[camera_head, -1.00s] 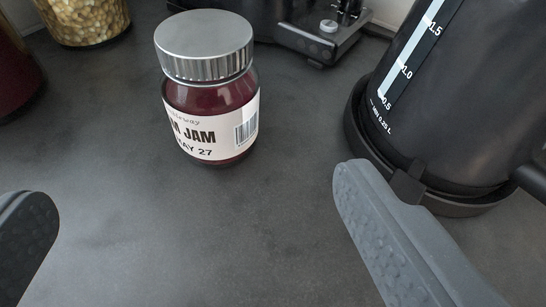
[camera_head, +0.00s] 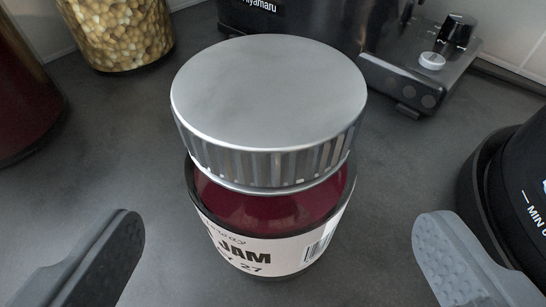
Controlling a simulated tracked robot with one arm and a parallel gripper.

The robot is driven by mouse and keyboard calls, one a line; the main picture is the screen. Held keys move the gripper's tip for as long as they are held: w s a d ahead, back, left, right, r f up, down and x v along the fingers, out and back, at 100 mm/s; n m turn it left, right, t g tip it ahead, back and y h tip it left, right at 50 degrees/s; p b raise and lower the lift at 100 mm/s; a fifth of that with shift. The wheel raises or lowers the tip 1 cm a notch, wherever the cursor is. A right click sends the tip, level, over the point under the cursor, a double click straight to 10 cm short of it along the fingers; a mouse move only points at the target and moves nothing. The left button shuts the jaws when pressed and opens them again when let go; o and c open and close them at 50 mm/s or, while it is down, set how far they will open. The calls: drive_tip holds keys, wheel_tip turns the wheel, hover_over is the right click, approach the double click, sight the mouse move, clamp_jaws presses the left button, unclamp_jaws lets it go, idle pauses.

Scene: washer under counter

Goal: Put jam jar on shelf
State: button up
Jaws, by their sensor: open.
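The jam jar (camera_head: 270,210) stands upright on the dark grey counter in the middle of the view. It has a silver ribbed lid, dark red contents and a white label with "JAM" on it. My gripper (camera_head: 275,240) is open, with one grey finger to the left of the jar and the other to the right. There is a gap between each finger and the jar, and neither touches it. No shelf is in view.
A black kettle (camera_head: 515,205) stands close by the right finger. A coffee machine (camera_head: 400,65) is behind the jar. A jar of chickpeas (camera_head: 118,30) and a dark red container (camera_head: 22,100) stand at the left. The counter (camera_head: 130,150) left of the jar is clear.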

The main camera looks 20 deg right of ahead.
sight(269, 238)
drive_tip(key=shift+f+x, duration=0.1)
drive_tip(key=shift+x, duration=1.15)
drive_tip(key=shift+f+x, duration=0.15)
drive_tip(key=shift+x, duration=1.05)
drive_tip(key=shift+a, duration=0.15)
drive_tip(key=c, duration=1.5)
